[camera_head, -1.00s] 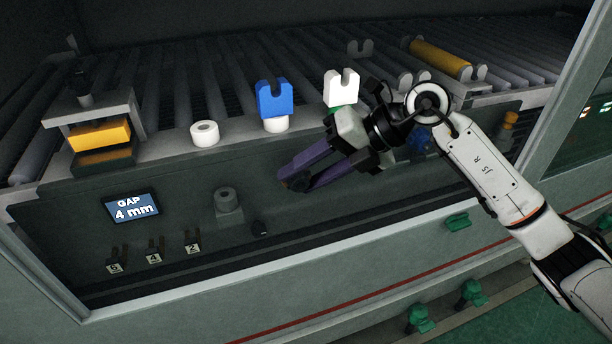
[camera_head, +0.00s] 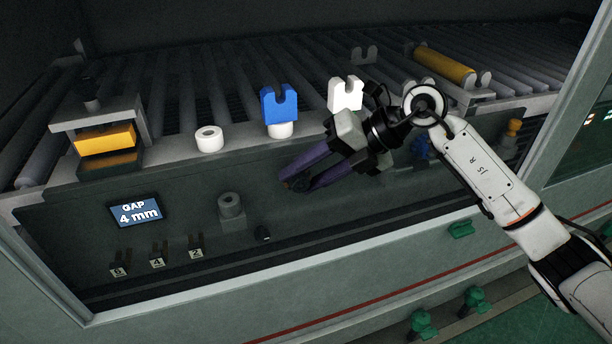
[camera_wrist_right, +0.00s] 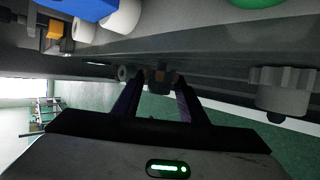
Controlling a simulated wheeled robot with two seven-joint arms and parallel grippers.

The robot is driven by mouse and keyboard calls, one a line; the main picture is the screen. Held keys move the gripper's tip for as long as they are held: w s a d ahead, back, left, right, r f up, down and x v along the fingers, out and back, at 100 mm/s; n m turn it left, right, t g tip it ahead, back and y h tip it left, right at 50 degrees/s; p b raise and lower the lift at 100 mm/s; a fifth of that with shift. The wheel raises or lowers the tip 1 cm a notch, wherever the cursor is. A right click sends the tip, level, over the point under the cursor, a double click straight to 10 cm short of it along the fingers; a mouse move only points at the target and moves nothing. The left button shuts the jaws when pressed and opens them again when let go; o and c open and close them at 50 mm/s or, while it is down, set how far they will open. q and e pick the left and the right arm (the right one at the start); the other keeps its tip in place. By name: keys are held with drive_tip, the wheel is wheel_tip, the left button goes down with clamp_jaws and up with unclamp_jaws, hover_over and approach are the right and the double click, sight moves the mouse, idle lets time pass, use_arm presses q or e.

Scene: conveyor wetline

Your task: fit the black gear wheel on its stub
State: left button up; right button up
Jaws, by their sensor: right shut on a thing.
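My right gripper (camera_head: 297,184) is shut on the black gear wheel (camera_wrist_right: 160,80), a small dark piece between the purple fingertips. In the head view it is in front of the dark panel (camera_head: 370,203), below the blue block. The wheel's teeth are too dark to make out. A short black peg (camera_head: 263,233), perhaps the stub, sticks out of the panel below and left of the fingertips. The wheel looks apart from it. A grey ring-shaped piece (camera_head: 230,202) sits on a block left of the fingertips. My left gripper is not in view.
A blue notched block (camera_head: 279,103), a white notched block (camera_head: 345,94) and a white roll (camera_head: 209,138) stand along the ledge above. A display (camera_head: 136,210) reads GAP 4 mm. A grey toothed wheel (camera_wrist_right: 284,92) shows at right in the wrist view.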

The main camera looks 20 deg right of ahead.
drive_tip(key=shift+w, duration=0.3)
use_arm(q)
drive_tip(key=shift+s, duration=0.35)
use_arm(e)
drive_tip(key=shift+w, duration=0.3)
drive_tip(key=o, duration=1.4)
drive_tip(key=shift+c, duration=0.2)
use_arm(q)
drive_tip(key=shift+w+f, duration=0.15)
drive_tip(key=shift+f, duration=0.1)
use_arm(e)
drive_tip(key=v, duration=1)
drive_tip(key=shift+r, duration=0.15)
drive_tip(key=shift+s, duration=0.15)
